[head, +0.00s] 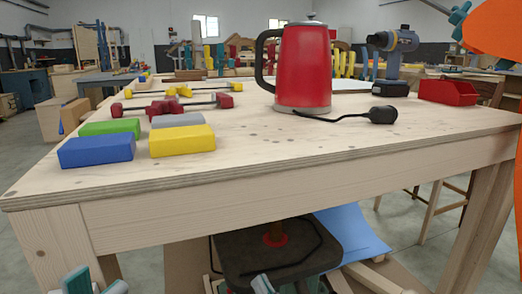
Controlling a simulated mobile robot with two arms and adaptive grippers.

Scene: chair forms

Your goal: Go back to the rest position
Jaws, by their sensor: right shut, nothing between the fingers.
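My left gripper (97,285) shows only as teal tips at the bottom left edge, in front of the table's left leg. The rest of it is cut off, so its opening is unclear. My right gripper (264,285) shows as a small teal part at the bottom middle edge, below the table. It is shut with nothing held, and most of it is out of view.
A wooden table (300,183) spans the view. On it are a red kettle (305,68), a blue block (97,151), a yellow block (182,141), a green block (110,127), clamps (180,103), a drill (392,60) and a red bin (448,92). A large orange shape (495,30) fills the top right.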

